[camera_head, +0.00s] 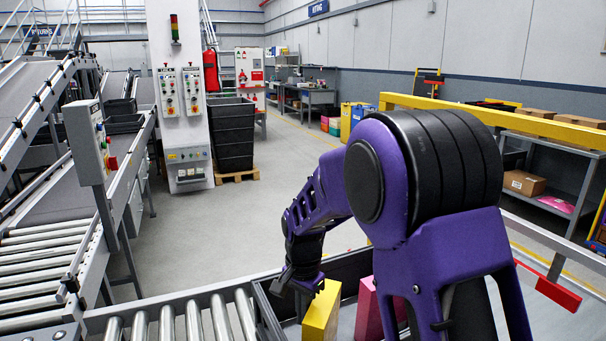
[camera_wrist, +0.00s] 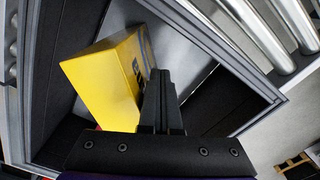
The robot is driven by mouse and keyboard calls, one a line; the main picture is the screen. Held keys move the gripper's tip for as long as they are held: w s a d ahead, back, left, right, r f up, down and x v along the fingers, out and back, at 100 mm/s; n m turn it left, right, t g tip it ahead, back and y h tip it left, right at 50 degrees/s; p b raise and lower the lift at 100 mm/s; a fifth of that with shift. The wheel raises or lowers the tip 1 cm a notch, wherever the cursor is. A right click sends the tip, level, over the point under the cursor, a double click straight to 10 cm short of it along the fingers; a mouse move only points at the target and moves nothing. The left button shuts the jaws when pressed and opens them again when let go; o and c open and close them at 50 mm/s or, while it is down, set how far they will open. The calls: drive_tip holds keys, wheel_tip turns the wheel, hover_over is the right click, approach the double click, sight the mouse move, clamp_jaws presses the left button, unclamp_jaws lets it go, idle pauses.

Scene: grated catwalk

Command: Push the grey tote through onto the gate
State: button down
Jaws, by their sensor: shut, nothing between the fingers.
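The grey tote (camera_head: 268,312) is at the bottom of the head view, beside the right end of the short rollers. Its near part is cut off by the frame and partly hidden by my arm. In the wrist view the tote's dark inner wall (camera_wrist: 222,105) and pale floor show. A yellow box (camera_head: 321,314) stands in it and also shows in the wrist view (camera_wrist: 103,82). A pink box (camera_head: 367,308) is right of the yellow one. My gripper (camera_head: 302,288) is shut and empty, pointing down at the tote, close to the yellow box (camera_wrist: 160,75). I cannot tell which part is the gate.
Short rollers (camera_head: 180,322) lie directly left of the tote. A control box (camera_head: 90,142) on a post and a sloped conveyor stand further left. A yellow rail (camera_head: 560,127) and a shelf with cartons are at right. The floor beyond is open.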

wheel_tip(320, 180, up, 8)
drive_tip(key=p, duration=0.5)
drive_tip(key=shift+f, duration=0.2)
drive_tip(key=shift+w, duration=0.1)
